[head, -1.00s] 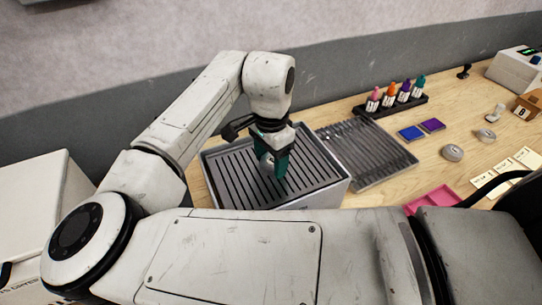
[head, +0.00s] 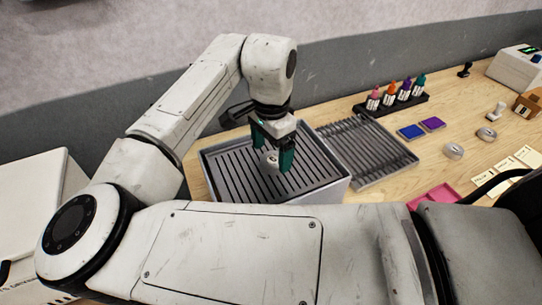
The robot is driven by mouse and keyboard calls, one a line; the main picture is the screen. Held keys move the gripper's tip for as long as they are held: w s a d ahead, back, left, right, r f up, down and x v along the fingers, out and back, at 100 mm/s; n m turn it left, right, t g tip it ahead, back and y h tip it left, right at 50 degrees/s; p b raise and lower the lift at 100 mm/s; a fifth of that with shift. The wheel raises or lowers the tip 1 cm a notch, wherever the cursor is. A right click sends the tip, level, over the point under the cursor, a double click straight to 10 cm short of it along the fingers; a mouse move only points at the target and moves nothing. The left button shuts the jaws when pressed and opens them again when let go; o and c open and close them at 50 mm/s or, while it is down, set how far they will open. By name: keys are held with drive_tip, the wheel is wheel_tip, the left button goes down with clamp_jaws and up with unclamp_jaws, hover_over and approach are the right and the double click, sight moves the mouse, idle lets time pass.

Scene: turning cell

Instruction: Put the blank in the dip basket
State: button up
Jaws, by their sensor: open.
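A small round grey metal piece (head: 271,161), which looks like the blank, sits at the slatted top of a grey metal box (head: 225,180). This box looks like the dip basket, though I cannot be sure. My gripper (head: 274,151) is over the box, pointing down, with its teal fingers spread apart. The metal piece shows between and just below the fingers, and the right finger partly hides its surroundings. I cannot tell whether the fingers still touch it.
A ribbed metal rack (head: 372,150) adjoins the box on the right. Behind it stand several colored bottles in a black holder (head: 392,106). Blue (head: 411,132) and purple pads, round metal tins (head: 453,151) and a pink tray (head: 437,196) lie further right.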

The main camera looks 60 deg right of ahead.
sight(271, 161)
wheel_tip(271, 161, up, 10)
drive_tip(key=b, duration=0.1)
drive_tip(key=shift+f, duration=0.15)
